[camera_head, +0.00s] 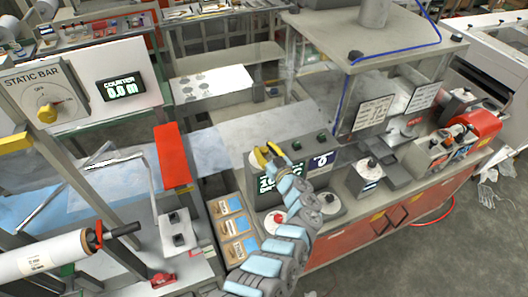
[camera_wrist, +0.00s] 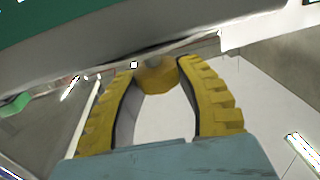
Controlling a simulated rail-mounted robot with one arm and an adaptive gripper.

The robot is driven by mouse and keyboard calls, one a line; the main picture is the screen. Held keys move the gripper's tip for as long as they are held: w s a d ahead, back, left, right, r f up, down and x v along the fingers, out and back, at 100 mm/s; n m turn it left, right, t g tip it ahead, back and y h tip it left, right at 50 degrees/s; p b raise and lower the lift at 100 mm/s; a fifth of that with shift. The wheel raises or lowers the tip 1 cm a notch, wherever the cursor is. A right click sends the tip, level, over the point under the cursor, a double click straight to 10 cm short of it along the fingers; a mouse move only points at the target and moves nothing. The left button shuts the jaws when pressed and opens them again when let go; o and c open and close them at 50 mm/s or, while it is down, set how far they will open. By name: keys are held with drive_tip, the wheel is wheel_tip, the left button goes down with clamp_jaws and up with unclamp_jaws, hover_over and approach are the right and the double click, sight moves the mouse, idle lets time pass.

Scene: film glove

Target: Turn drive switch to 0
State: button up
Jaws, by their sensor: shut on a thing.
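My gripper (camera_head: 266,156) has yellow ribbed fingers and is at the top of a grey control box (camera_head: 262,135) in the middle of the head view. In the wrist view my gripper (camera_wrist: 160,72) is shut around a yellow knob (camera_wrist: 157,78), which sits between the two fingertips. This knob appears to be the drive switch. In the head view the fingers hide it, and its marks cannot be read in either view, so I cannot tell which position it points to.
Green buttons (camera_head: 295,146) sit right of my gripper on the box. A display with green digits (camera_head: 266,184) is below. A static bar panel (camera_head: 45,95) with another yellow knob stands at left. A red block (camera_head: 172,155) and a film roll (camera_head: 45,255) are also left.

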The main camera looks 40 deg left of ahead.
drive_tip(key=shift+w+f+n+g+y+b, duration=0.15)
drive_tip(key=shift+n+g+b, duration=0.4)
drive_tip(key=shift+b, duration=0.6)
drive_tip(key=shift+s+f+n+g+y+b, duration=0.1)
drive_tip(key=shift+n+g+y+b, duration=0.2)
drive_tip(key=shift+g+b, duration=0.65)
drive_tip(key=n+g+b, duration=0.1)
drive_tip(key=g+b, duration=0.1)
drive_tip(key=b, duration=0.5)
drive_tip(key=shift+n, duration=0.35)
drive_tip(key=n+g+b, duration=0.2)
drive_tip(key=g+b, duration=0.2)
drive_tip(key=b, duration=1.1)
drive_tip(key=shift+r+n+g+b, duration=0.15)
drive_tip(key=shift+n+g+b, duration=0.3)
drive_tip(key=shift+b, duration=1.15)
clamp_jaws()
drive_tip(key=o, duration=1.2)
unclamp_jaws()
drive_tip(key=v, duration=0.7)
drive_tip(key=shift+d+r, duration=0.15)
drive_tip(key=shift+d, duration=0.1)
